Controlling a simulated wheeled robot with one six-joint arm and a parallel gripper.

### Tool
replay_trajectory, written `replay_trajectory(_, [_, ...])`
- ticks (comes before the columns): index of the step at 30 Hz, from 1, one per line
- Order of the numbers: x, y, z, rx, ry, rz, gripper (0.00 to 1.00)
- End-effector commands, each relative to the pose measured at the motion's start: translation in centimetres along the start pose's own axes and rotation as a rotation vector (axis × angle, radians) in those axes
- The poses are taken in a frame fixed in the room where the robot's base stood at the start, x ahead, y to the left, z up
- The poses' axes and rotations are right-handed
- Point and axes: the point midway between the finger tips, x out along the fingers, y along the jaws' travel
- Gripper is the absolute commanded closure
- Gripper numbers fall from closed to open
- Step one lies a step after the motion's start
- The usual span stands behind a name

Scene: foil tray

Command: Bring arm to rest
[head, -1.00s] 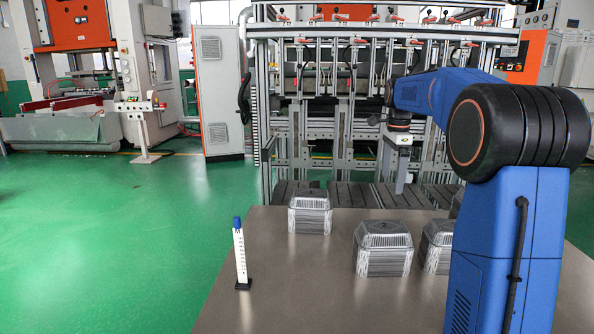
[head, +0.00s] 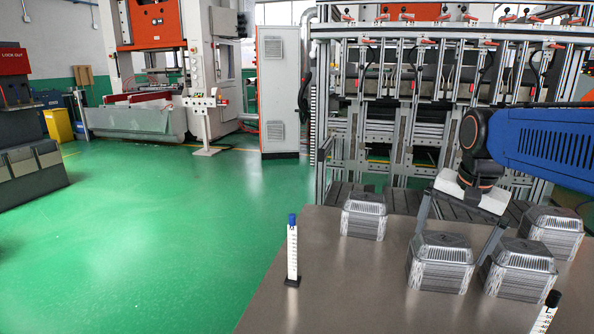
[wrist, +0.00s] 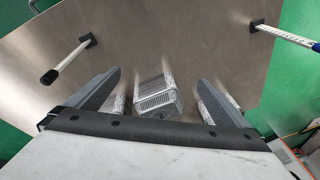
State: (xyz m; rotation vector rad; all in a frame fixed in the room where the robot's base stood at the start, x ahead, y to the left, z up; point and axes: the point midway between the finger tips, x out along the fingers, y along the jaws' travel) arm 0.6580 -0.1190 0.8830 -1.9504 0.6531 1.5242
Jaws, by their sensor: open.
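My gripper (head: 458,232) hangs at the right of the head view, its two grey fingers spread wide and pointing down among the foil tray stacks. The fingers also show in the wrist view (wrist: 160,92), open, with nothing held between them. A stack of foil trays (wrist: 157,95) shows between and beyond the fingers there. In the head view, a stack (head: 364,216) stands left of the gripper, another (head: 441,266) in front of it, and two more stand to the right (head: 520,270) and far right (head: 553,233).
The stacks stand on a grey metal table (head: 350,290). A blue-topped white marker post (head: 292,255) stands at its left, and a black-topped one (head: 545,315) at its front right. A machine frame (head: 420,110) rises behind the table. Green floor (head: 190,240) is open at left.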

Motion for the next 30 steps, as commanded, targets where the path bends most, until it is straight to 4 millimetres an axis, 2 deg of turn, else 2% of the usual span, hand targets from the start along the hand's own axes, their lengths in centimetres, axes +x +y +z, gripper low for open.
replay_trajectory(1, [0.2,0.7,1.6,-0.053,0.010,-0.011,0.00])
replay_trajectory(9, [2.5,4.4,8.9,-0.361,0.068,-0.056,0.00])
replay_trajectory(15, [5.1,7.2,13.7,-0.580,0.116,-0.082,0.00])
replay_trajectory(18, [6.2,8.4,15.4,-0.666,0.137,-0.091,0.00])
replay_trajectory(24, [7.6,9.6,17.2,-0.760,0.160,-0.098,0.00])
replay_trajectory(30, [7.8,9.7,17.4,-0.773,0.162,-0.098,0.00])
